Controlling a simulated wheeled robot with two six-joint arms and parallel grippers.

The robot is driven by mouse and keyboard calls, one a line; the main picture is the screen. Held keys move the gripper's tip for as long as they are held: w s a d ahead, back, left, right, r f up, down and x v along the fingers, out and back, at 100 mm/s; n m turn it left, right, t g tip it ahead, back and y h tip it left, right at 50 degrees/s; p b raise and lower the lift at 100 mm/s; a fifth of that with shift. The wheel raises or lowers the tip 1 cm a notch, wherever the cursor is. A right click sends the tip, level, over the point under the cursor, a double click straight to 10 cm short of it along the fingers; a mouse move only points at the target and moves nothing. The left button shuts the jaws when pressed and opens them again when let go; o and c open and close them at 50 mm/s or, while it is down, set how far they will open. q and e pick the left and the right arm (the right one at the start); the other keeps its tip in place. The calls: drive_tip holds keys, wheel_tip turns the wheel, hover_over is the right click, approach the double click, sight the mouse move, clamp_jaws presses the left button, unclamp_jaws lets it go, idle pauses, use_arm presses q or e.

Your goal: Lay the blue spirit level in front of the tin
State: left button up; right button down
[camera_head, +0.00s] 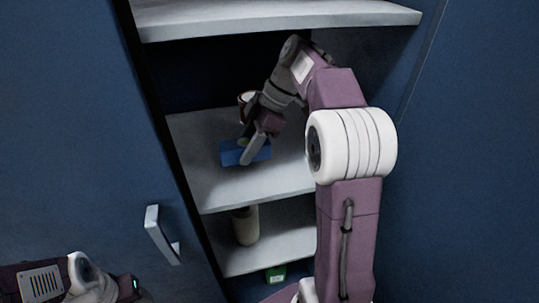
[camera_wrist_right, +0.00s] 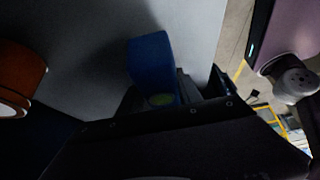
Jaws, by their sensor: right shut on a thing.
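The blue spirit level (camera_head: 231,153) is at the middle shelf of the cupboard, in my right gripper (camera_head: 250,152). I cannot tell whether it touches the shelf. In the right wrist view the level (camera_wrist_right: 150,60) stands out from between the dark fingers (camera_wrist_right: 162,98), with a yellow-green spot near them. The tin (camera_head: 244,97), reddish-brown with a pale top, stands behind the level, partly hidden by my right arm. An orange round thing at the left of the right wrist view (camera_wrist_right: 20,75) looks like the same tin. My left arm shows at the lower left, its fingers out of sight.
The middle shelf (camera_head: 215,185) is bare in front of the level. A beige cylindrical thing (camera_head: 245,227) stands on the shelf below, and a green thing (camera_head: 275,274) lower still. The upper shelf (camera_head: 280,18) hangs above my right arm. The left door has a white handle (camera_head: 160,235).

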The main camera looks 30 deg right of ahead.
sight(263, 165)
drive_tip(key=d, duration=0.3)
drive_tip(key=s+d, duration=0.1)
drive_tip(key=d, duration=0.1)
drive_tip(key=shift+s+d, duration=0.2)
drive_tip(key=shift+d, duration=0.2)
drive_tip(key=shift+f+b, duration=0.4)
drive_tip(key=shift+f, duration=1.35)
drive_tip(key=shift+f, duration=0.1)
drive_tip(key=c, duration=0.8)
unclamp_jaws()
drive_tip(key=p+v, duration=0.2)
drive_tip(key=v, duration=0.5)
drive_tip(key=shift+r+p, duration=0.3)
drive_tip(key=shift+p, duration=0.05)
